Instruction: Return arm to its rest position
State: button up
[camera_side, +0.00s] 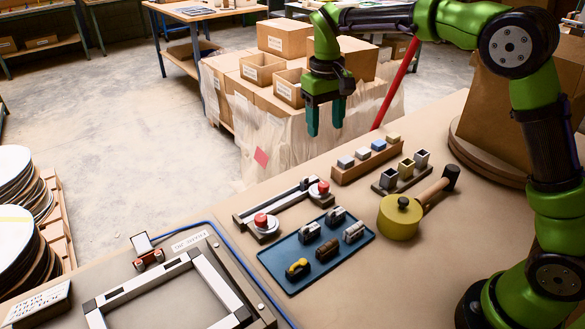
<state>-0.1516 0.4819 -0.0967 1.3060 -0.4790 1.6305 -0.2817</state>
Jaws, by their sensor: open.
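My gripper (325,117) hangs in the air at the upper middle of the side view, pointing down. Its two dark teal fingers are apart and nothing is between them. It is above and behind the workbench (300,190) in the picture, in front of the stacked cardboard boxes, and touches nothing that I can see. My green and black arm reaches from the right side, with its upper links raised high.
A blue tray (292,287) with several small parts lies on the bench. Around it are a wooden rack of blocks (352,173), a yellow pot-like tool (399,220), a clamp bar with red knobs (290,202) and a metal frame (150,281). Cardboard boxes (284,38) stand behind.

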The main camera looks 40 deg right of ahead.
jog(key=shift+r, duration=0.1)
jog(key=s+r+m+t+y, duration=0.2)
jog(key=s+t, duration=0.5)
jog(key=s, duration=1.6)
jog(key=shift+v, duration=0.8)
